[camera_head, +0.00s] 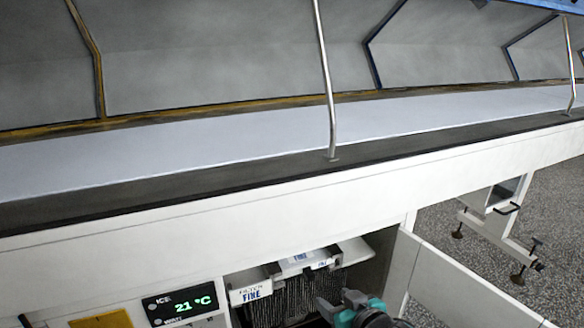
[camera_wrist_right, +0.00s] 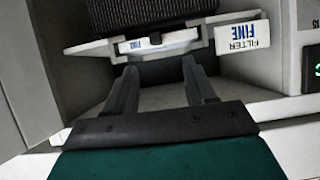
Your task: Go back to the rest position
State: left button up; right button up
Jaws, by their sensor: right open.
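My right gripper (camera_head: 338,306) is at the bottom middle of the head view, in front of an open compartment in the white machine. In the right wrist view its two dark fingers (camera_wrist_right: 162,75) stand apart with nothing between them. They point into the compartment. A white filter tray (camera_wrist_right: 160,44) labelled FINE lies just beyond the fingertips, with dark pleated filter material (camera_wrist_right: 145,14) behind it. The pleated filter also shows in the head view (camera_head: 290,292). I cannot tell whether the fingers touch the tray. My left gripper is not in view.
A white door (camera_head: 450,285) stands open to the right of the compartment. The long conveyor belt (camera_head: 220,150) with metal posts (camera_head: 326,80) runs above.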

jog(key=s+d+f+m+h, duration=0.1)
jog(key=s+d+f, duration=0.1)
jog(key=s, duration=0.7)
jog(key=s+d+f, duration=0.1)
jog(key=s+f, duration=0.2)
jog(key=s, duration=0.7)
pick_arm(q)
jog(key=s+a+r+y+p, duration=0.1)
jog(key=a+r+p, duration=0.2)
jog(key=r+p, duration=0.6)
jog(key=p, duration=0.5)
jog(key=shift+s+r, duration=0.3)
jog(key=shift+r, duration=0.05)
pick_arm(e)
jog(key=s+d+r+h, duration=0.1)
jog(key=d+r, duration=0.2)
jog(key=r, duration=0.7)
jog(key=shift+s+g, duration=0.4)
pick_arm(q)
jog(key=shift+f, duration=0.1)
pick_arm(e)
jog(key=shift+d, duration=0.1)
